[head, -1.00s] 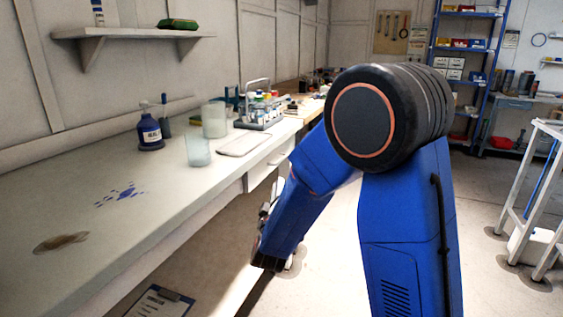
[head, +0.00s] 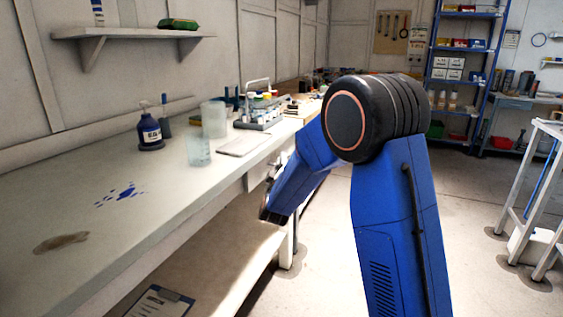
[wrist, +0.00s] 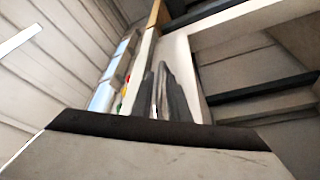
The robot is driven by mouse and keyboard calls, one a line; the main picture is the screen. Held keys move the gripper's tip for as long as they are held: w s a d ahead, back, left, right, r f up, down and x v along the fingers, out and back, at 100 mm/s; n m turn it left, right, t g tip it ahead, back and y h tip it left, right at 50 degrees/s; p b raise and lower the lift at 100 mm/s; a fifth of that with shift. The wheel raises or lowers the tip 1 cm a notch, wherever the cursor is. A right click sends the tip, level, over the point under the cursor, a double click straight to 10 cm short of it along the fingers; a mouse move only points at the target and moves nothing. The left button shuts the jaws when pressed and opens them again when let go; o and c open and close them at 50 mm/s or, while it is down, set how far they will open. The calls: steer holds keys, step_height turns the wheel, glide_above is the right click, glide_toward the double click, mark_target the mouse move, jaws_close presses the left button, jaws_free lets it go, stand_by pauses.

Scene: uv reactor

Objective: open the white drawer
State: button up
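The white drawer (head: 258,176) is under the front edge of the white bench, in the middle of the head view. It looks shut, and my forearm covers its right part. My wrist hangs just below and in front of it in the head view, with the fingers hidden there. In the wrist view my gripper (wrist: 160,78) shows two dark grey fingers close together, pointing away along a pale surface. A narrow light gap shows between them, with no held thing visible. I cannot tell whether they touch the drawer or its handle.
The bench (head: 150,215) carries a blue bottle (head: 150,133), a translucent beaker (head: 198,152) and a bottle rack (head: 262,112). A lower shelf (head: 225,255) holds a clipboard (head: 160,302). The floor (head: 320,265) right of the bench is open.

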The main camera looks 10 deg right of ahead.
steer(key=shift+w, duration=0.2)
jaws_close()
stand_by(1.4)
